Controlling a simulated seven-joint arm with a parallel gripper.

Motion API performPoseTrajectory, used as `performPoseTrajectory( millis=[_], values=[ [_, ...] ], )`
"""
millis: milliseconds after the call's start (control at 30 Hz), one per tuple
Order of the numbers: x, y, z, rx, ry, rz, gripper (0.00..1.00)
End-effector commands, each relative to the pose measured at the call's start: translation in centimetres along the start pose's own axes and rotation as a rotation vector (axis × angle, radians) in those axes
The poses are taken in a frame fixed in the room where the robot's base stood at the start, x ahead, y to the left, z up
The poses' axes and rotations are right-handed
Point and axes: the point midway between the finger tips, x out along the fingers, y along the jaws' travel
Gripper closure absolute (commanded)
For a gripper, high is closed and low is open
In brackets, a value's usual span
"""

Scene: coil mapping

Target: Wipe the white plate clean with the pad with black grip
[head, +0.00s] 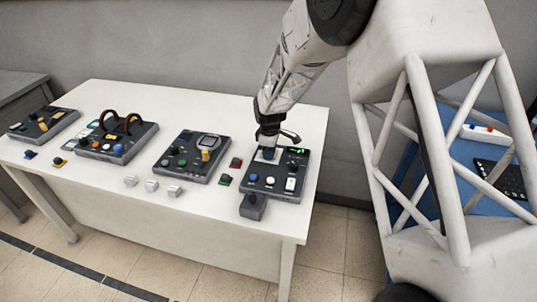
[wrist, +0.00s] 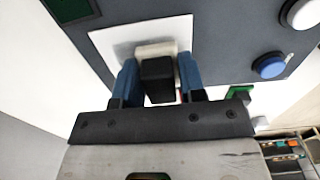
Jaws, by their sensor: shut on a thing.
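The white plate (wrist: 108,42) lies on the dark rightmost panel and shows in the wrist view behind my fingers. The pad with black grip (wrist: 157,80) is between my two blue fingers, its pale pad part over the plate. My gripper (wrist: 158,82) is shut on the black grip. The fingers and pad hide the plate's middle and lower part, and I make out no clear marks on the rest. I cannot tell whether the pad touches the plate. In the head view my gripper (head: 269,143) is at the panel's upper part, over the plate.
The rightmost panel (head: 260,183) also carries a lit green display (head: 298,150), a blue knob (head: 271,181) and white knobs. More panels with controls stand leftward on the white table (head: 110,92). Small grey blocks (head: 152,186) lie near its front edge.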

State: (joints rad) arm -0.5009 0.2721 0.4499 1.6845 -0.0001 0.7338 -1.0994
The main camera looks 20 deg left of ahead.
Motion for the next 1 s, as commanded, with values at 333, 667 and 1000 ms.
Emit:
performPoseTrajectory(
  millis=[333, 667, 1000],
  values=[
    [0.6, 3.1, 0.1, 0.000, -0.001, -0.002, 0.85],
    [-1.4, 4.9, 0.1, 0.000, 0.000, 0.001, 0.85],
    [-4.3, 4.8, 0.1, 0.000, 0.000, 0.000, 0.85]
  ],
)
